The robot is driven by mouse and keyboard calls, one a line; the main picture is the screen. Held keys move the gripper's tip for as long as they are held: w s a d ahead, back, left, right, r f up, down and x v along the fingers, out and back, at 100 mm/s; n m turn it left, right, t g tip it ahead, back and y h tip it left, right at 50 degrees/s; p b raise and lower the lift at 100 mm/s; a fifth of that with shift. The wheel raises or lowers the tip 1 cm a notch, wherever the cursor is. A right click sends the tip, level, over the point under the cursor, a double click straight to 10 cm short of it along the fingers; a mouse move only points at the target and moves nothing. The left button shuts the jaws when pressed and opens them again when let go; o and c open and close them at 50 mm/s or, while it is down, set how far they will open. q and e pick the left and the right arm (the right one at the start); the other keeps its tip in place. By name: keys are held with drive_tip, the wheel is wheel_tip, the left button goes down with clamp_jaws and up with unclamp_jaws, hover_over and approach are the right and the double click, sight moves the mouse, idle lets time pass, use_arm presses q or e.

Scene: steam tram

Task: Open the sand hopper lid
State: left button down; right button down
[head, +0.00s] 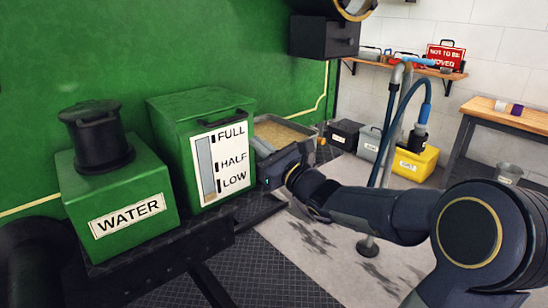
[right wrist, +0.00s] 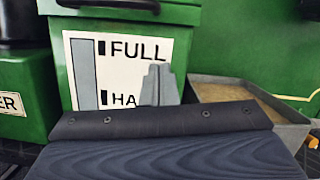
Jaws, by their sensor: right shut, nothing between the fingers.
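The green box with the FULL, HALF, LOW gauge plate (head: 222,160), which I take for the sand hopper, stands against the green wall in the head view. Its green lid (head: 190,103) lies flat and closed on top, with a dark handle bar. The right wrist view shows the plate (right wrist: 125,55) and the dark handle (right wrist: 110,5) on the lid's front. My right gripper (head: 266,180) is at the box's right front, below lid height. Its fingers (right wrist: 157,84) are shut and empty, in front of the plate; contact cannot be told. My left gripper is not in view.
A green WATER box (head: 120,215) with a black cap (head: 98,140) stands left of the hopper. A grey tray of sand-coloured material (head: 280,132) sits to the right. A hose stand (head: 385,140) and a yellow bin (head: 415,164) are farther right. Pale floor lies between.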

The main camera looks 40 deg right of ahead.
drive_tip(key=shift+x, duration=1.1)
drive_tip(key=shift+a+r+p, duration=0.2)
drive_tip(key=shift+r, duration=0.8)
drive_tip(key=shift+a+r+p, duration=0.15)
drive_tip(key=shift+r+p, duration=0.05)
drive_tip(key=shift+r, duration=0.8)
